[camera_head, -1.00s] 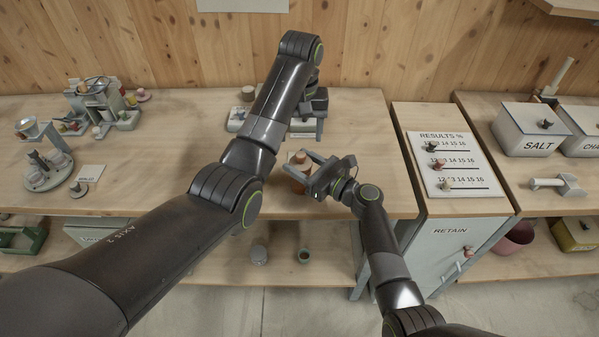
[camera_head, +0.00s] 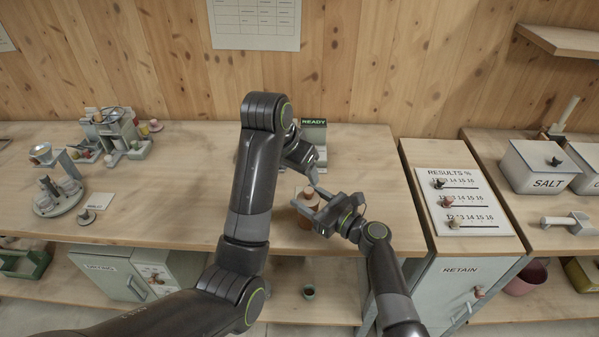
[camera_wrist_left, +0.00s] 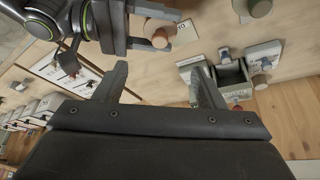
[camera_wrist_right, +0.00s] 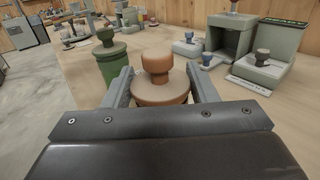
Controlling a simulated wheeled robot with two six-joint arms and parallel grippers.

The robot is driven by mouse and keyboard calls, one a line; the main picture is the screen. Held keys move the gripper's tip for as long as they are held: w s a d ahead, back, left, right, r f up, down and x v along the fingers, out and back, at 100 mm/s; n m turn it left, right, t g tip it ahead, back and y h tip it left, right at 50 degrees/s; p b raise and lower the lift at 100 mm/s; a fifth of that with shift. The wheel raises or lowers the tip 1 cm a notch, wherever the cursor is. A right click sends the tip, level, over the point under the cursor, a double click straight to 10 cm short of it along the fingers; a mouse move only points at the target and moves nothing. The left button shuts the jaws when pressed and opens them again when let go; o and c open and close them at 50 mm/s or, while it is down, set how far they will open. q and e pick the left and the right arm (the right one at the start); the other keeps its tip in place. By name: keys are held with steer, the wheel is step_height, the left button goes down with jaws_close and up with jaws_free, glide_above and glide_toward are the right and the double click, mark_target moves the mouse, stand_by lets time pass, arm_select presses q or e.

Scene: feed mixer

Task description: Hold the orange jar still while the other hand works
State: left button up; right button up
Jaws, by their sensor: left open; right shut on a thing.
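The orange jar (camera_head: 307,210), with a knobbed lid, stands on the bench near its front edge; it fills the middle of the right wrist view (camera_wrist_right: 160,92). My right gripper (camera_head: 312,202) is shut on it, one finger on each side. In the left wrist view the jar's knob (camera_wrist_left: 160,38) shows between the right gripper's fingers. My left gripper (camera_wrist_left: 162,88) is open, with nothing between its fingers. In the head view it is above and behind the jar, partly hidden by its own arm.
A grey-green device with a READY display (camera_head: 314,124) stands behind the jar. A green jar (camera_wrist_right: 113,65) stands close left of the orange jar in the right wrist view. The results board (camera_head: 462,200) and salt box (camera_head: 540,168) are to the right.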

mark_target(309, 189)
arm_select(q)
steer(key=x, duration=1.1)
steer(key=shift+w+d+f, duration=0.1)
steer(key=shift+f, duration=0.25)
steer(key=shift+c, duration=0.2)
steer(key=c, duration=0.8)
steer(key=shift+r, duration=0.15)
steer(key=shift+d+r, duration=0.1)
steer(key=shift+r, duration=0.7)
arm_select(e)
steer(key=shift+d+f, duration=0.1)
steer(key=shift+f, duration=0.1)
arm_select(q)
steer(key=shift+r, duration=0.15)
jaws_close()
steer(key=shift+r, duration=0.15)
arm_select(e)
steer(key=shift+f, duration=0.1)
